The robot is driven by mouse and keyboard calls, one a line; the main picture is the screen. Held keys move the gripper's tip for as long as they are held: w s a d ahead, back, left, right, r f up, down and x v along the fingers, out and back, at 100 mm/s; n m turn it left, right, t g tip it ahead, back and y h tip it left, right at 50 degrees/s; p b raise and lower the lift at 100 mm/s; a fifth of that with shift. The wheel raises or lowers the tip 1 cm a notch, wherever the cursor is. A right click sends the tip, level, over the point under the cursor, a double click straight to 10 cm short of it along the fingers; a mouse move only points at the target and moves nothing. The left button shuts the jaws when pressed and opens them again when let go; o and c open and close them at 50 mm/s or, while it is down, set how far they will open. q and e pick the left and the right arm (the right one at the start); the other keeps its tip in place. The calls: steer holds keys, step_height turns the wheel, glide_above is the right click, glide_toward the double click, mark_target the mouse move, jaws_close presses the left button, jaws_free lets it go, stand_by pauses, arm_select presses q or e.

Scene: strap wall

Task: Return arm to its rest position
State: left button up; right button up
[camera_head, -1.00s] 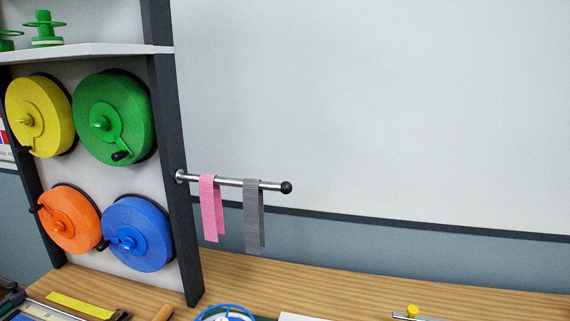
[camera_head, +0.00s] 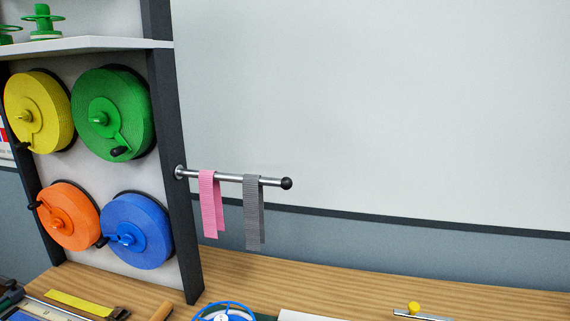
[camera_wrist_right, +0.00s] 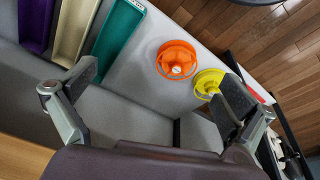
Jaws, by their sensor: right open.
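My right gripper (camera_wrist_right: 160,95) shows in the right wrist view, open, with its two fingers wide apart and nothing between them. Beyond its fingers are an orange spool (camera_wrist_right: 176,60) and a yellow spool (camera_wrist_right: 208,83) on a light grey surface (camera_wrist_right: 140,62). No arm or gripper of mine shows in the head view. There, a metal rod (camera_head: 225,178) with a black end knob sticks out from the dark rack post. A pink strap (camera_head: 210,205) and a grey strap (camera_head: 253,212) hang folded over it, side by side and apart.
The rack holds yellow (camera_head: 38,112), green (camera_head: 112,112), orange (camera_head: 68,215) and blue (camera_head: 137,232) reels with cranks. A wooden bench (camera_head: 350,280) runs below, with tools at its front left. Purple, cream and teal bins (camera_wrist_right: 118,40) show in the wrist view.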

steer(key=s+d+f+g+b, duration=0.1)
steer(key=s+f, duration=0.3)
steer(key=f, duration=0.6)
steer(key=s+f+b, duration=0.1)
steer(key=s+f, duration=0.2)
steer(key=f, duration=0.6)
steer(key=s+d+f, duration=0.2)
steer(key=s+f, duration=0.8)
steer(key=s, duration=0.2)
steer(key=shift+s+d+f+g+b, duration=0.2)
steer(key=shift+s+f+g+b, duration=0.1)
steer(key=shift+f+g, duration=0.1)
